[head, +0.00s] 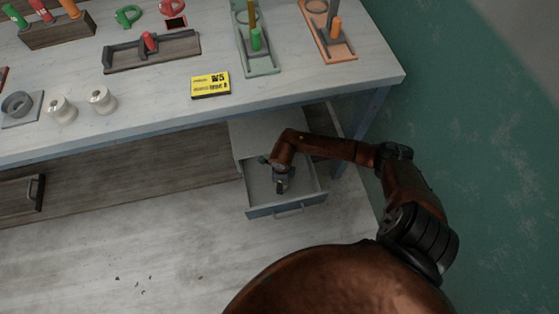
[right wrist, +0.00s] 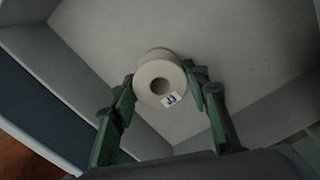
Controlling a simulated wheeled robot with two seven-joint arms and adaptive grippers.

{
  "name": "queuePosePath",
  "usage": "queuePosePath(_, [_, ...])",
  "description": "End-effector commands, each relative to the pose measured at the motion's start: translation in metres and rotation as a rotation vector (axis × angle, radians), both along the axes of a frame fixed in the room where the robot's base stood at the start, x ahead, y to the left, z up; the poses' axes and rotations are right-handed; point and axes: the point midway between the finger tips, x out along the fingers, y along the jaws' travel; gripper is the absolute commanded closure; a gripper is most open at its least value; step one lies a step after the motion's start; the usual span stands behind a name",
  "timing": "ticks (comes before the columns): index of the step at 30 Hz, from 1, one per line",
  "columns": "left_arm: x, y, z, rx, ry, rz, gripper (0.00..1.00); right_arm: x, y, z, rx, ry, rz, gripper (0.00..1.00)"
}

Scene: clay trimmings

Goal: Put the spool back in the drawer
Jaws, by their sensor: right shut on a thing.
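The drawer (head: 262,213) under the right end of the bench is pulled open. My right gripper (head: 281,187) reaches down inside it. In the right wrist view, my right gripper (right wrist: 160,84) is shut on a pale spool (right wrist: 158,70) with a small white label on its end. The green fingers press it from both sides. The pale drawer floor (right wrist: 245,50) lies behind the spool; I cannot tell whether the spool touches it. In the head view the held spool is hidden by the gripper and wrist. My left gripper is not in view.
Two white spools (head: 61,109) (head: 102,98) stand on the bench (head: 150,112), left of a yellow box (head: 210,84). Trays and tool holders fill the back. A bench leg (head: 362,128) stands right of the drawer, near the green wall (head: 480,150). Small scraps (head: 141,281) lie on the floor.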

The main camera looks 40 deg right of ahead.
Motion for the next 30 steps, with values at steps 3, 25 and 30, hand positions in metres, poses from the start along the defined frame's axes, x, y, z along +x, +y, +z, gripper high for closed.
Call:
queuePosePath(3, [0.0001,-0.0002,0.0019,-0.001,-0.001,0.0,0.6,0.0007,0.0002,0.0009,0.0,-0.002,0.0,0.94])
queuePosePath(25, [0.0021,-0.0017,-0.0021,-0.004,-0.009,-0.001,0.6,0.0002,0.0,-0.0022,0.0,0.0,0.0,0.4])
queuePosePath(30, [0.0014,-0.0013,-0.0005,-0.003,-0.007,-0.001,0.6,0.0004,0.0002,0.0006,0.0,-0.001,0.0,0.4])
